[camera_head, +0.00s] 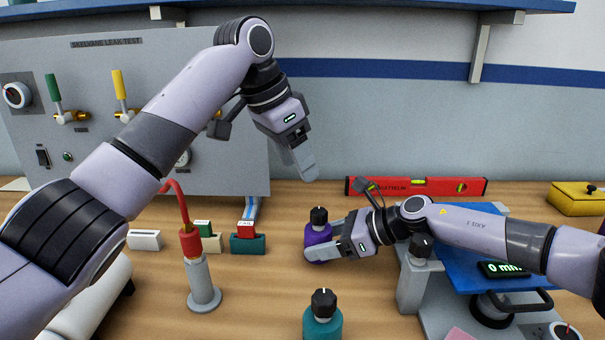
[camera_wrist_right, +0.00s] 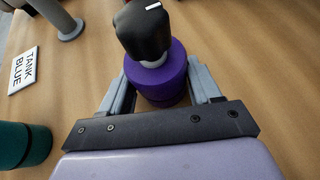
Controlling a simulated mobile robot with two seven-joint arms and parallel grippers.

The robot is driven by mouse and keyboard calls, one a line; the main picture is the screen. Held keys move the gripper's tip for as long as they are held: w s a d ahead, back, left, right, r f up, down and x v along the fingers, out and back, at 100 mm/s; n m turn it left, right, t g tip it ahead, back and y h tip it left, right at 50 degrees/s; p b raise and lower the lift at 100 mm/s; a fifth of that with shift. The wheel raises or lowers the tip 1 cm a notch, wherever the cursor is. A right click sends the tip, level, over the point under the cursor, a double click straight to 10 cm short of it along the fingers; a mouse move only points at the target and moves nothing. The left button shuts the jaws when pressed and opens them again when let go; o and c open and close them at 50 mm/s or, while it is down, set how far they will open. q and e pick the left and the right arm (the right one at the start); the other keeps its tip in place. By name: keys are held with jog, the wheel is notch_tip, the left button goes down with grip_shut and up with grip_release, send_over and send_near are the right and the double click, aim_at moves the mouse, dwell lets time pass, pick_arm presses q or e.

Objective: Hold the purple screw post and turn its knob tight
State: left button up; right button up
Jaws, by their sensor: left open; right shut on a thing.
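The purple screw post (camera_head: 318,236) stands upright on the wooden table, near the middle of the head view. Its black knob (camera_head: 319,216) sits on top; the right wrist view shows a white mark on the knob (camera_wrist_right: 143,30). My right gripper (camera_head: 330,240) is shut on the purple body (camera_wrist_right: 160,75), with one finger on each side of it, below the knob. My left gripper (camera_head: 302,165) is open and empty, above and slightly left of the post, apart from the knob and pointing down.
A teal post (camera_head: 322,318) with a black knob stands in front of the purple one. A grey stand with a red top (camera_head: 201,283) is at left. A red level (camera_head: 416,187) lies behind. A blue platform (camera_head: 462,255) is at right. Small label blocks (camera_head: 247,243) stand left of the post.

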dwell(0.3)
jog(key=o, duration=0.9)
jog(key=shift+c, duration=0.2)
jog(key=shift+d, duration=0.1)
